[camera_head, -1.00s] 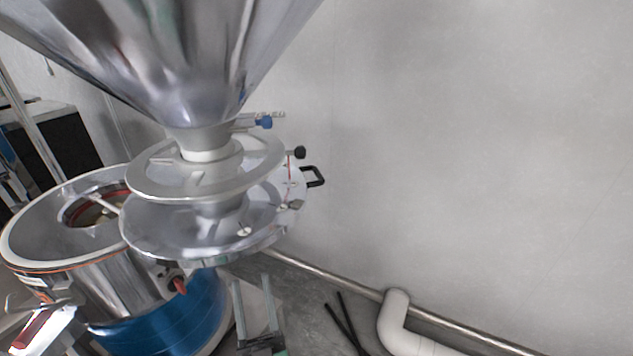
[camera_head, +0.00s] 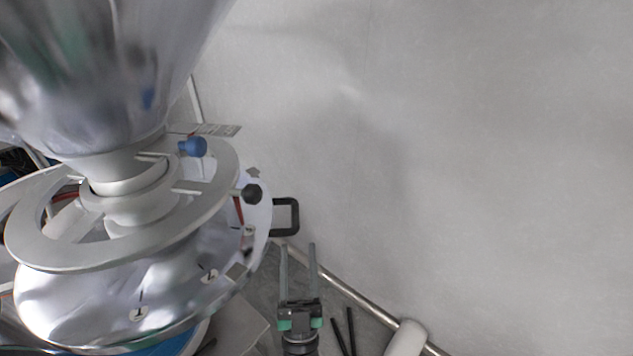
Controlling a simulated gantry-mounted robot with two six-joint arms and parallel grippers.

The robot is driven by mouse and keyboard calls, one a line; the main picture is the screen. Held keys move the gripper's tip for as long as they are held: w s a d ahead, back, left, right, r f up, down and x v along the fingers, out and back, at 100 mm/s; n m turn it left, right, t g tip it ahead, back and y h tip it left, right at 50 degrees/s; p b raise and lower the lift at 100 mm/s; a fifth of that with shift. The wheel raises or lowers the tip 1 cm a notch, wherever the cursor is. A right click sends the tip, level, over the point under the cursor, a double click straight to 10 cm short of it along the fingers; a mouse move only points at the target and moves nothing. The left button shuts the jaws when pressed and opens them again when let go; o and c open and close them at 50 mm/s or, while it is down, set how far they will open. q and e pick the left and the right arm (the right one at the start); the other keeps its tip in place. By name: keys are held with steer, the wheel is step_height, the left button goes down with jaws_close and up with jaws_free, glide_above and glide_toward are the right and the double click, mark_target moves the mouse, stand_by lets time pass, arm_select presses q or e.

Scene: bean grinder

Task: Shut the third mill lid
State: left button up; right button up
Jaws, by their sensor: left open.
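The mill lid (camera_head: 180,292) is a polished round metal plate at the lower left, under a spoked metal ring (camera_head: 215,235). A black handle (camera_head: 286,217) sticks out from its right edge. My left gripper (camera_head: 298,250) is open and empty, with its two thin fingers pointing up the picture. The blue mill body (camera_head: 178,344) is mostly hidden under the lid. My right gripper is out of view.
A large metal hopper (camera_head: 100,70) rises above the lid. A blue knob (camera_head: 193,147) and a black knob (camera_head: 252,194) stick out beside it. A bare grey wall (camera_head: 480,150) fills the right. A white pipe (camera_head: 406,340) and two thin black bars lie low down.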

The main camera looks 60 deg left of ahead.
mark_target(295, 210)
arm_select(q)
steer(key=x, duration=0.3)
steer(key=p+x, duration=0.1)
steer(key=x, duration=0.7)
steer(key=shift+s+r+p, duration=0.15)
steer(key=shift+s+p, duration=0.1)
steer(key=shift+p, duration=0.15)
jaws_close()
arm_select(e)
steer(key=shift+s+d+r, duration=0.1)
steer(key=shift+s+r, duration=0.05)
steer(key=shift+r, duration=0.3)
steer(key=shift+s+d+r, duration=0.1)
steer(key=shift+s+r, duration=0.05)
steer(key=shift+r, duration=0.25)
